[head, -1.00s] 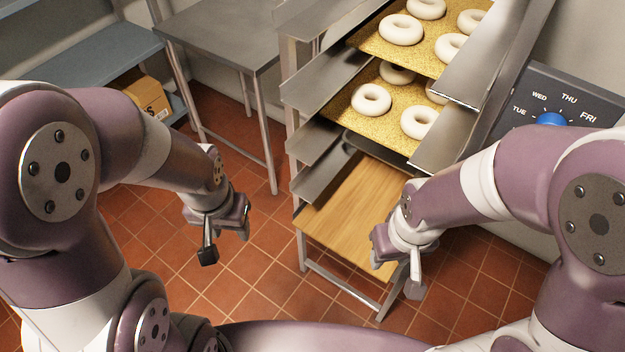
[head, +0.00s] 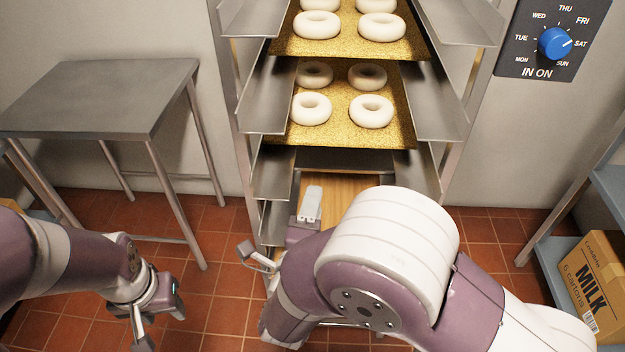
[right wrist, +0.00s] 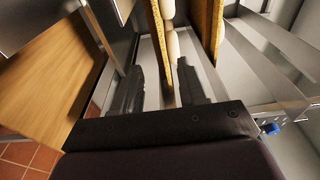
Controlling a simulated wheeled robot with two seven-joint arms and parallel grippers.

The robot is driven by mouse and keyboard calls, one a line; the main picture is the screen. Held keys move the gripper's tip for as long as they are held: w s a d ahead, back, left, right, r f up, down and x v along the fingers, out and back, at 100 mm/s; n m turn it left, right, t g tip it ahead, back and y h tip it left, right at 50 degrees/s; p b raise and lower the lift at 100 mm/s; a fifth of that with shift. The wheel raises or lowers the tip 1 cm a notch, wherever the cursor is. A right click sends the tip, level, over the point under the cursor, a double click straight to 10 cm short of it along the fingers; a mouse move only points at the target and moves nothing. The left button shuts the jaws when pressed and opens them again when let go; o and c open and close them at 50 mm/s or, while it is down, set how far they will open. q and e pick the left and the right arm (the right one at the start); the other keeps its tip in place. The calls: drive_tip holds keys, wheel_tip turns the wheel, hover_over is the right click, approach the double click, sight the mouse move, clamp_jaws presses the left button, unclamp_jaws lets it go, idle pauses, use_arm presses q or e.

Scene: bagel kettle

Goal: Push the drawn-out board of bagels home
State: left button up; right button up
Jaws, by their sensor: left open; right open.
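A gold-speckled board of pale bagels (head: 350,135) sits in the middle of the rack, its near edge facing me. A second such board (head: 400,47) is above it. I cannot tell for sure which is drawn out further. My right gripper (head: 280,228) is open and empty, low in front of the rack, below the lower bagel board. In the right wrist view its fingers (right wrist: 158,88) are apart, with a board edge (right wrist: 158,35) and bagels (right wrist: 171,50) seen beyond them; contact cannot be told. My left gripper (head: 160,318) is open and empty over the floor at left.
The metal rack (head: 262,110) has angled side rails. A bare wooden surface (head: 345,187) lies low in it, partly hidden by my right arm. A steel table (head: 100,95) stands left. A dial panel (head: 520,45) is on the wall; a milk carton box (head: 598,280) sits right.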

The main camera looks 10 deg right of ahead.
approach(327, 144)
drive_tip(key=w, duration=0.2)
drive_tip(key=b+x, duration=0.1)
drive_tip(key=x, duration=0.2)
drive_tip(key=b+x, duration=0.1)
drive_tip(key=x, duration=0.2)
drive_tip(key=shift+d+f+b, duration=0.2)
drive_tip(key=shift+d+b, duration=0.2)
drive_tip(key=shift+d, duration=0.05)
drive_tip(key=shift+x, duration=0.8)
drive_tip(key=shift+r, duration=0.15)
clamp_jaws()
drive_tip(key=shift+w, duration=0.1)
